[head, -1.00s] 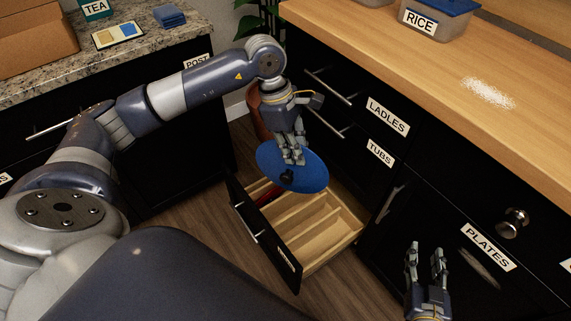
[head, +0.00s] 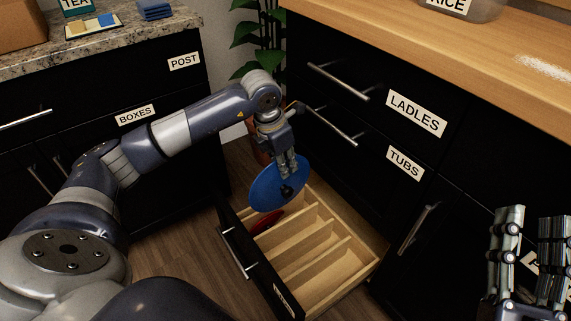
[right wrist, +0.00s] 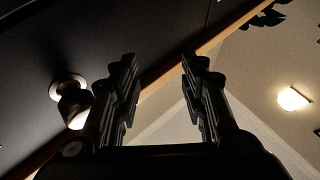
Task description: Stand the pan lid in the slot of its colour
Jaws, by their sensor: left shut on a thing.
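The blue pan lid (head: 268,190) with a dark knob hangs tilted over the far left end of the open drawer. My left gripper (head: 290,174) is shut on the lid near its upper right edge. The drawer (head: 330,283) is wooden inside, with dividers forming several slots. A red item (head: 267,222) lies low in the leftmost part of the drawer, partly hidden by the lid. I cannot make out a blue slot. My right gripper (head: 531,212) is open and empty at the right; its parted fingers also show in the right wrist view (right wrist: 160,75).
A plant (head: 262,50) stands behind my left arm. Open floor lies left of the drawer.

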